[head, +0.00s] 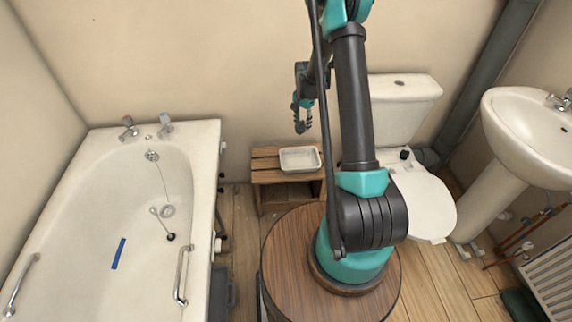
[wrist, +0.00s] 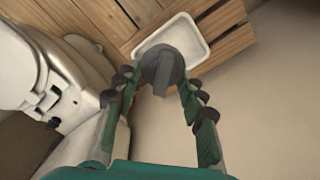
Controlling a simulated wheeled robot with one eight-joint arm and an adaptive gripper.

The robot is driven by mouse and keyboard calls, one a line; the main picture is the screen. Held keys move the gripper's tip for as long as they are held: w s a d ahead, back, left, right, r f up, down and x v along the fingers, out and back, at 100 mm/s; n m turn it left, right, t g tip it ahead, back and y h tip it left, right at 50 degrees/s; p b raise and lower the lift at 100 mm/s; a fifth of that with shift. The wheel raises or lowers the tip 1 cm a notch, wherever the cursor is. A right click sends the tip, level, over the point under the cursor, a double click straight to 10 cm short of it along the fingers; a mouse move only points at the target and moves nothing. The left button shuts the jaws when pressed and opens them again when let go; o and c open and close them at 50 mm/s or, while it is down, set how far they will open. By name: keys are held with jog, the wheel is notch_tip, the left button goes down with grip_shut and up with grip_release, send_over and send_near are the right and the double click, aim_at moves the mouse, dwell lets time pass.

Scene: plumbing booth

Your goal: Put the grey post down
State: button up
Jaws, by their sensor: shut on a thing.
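The grey post (wrist: 162,72), with a round disc-like part and a narrower bar, is between the fingers of my gripper (wrist: 160,84) in the wrist view. My gripper is shut on it. In the head view my gripper (head: 302,118) hangs above the wooden bench (head: 265,177) by the back wall, and I cannot make out the post there. A white tray (head: 300,168) lies on the bench. In the wrist view the tray (wrist: 190,30) shows behind the post, which hides part of it. I cannot tell the exact height of the post above the tray.
A white bathtub (head: 205,200) with a blue strip (head: 118,253) in it stands left of the bench. The toilet (head: 432,205) is to the right, and the washbasin (head: 530,130) is farther right. Bare bench slats show beside the tray.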

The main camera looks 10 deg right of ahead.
jog(key=w+a+f+m, duration=0.2)
jog(key=w+f+m, duration=0.3)
jog(key=w+m, duration=0.15)
jog(key=m, duration=0.2)
send_over(294, 163)
jog(key=shift+n, duration=0.25)
notch_tip(294, 163, down, 21)
jog(key=shift+a+f, duration=0.1)
jog(key=o, duration=1.1)
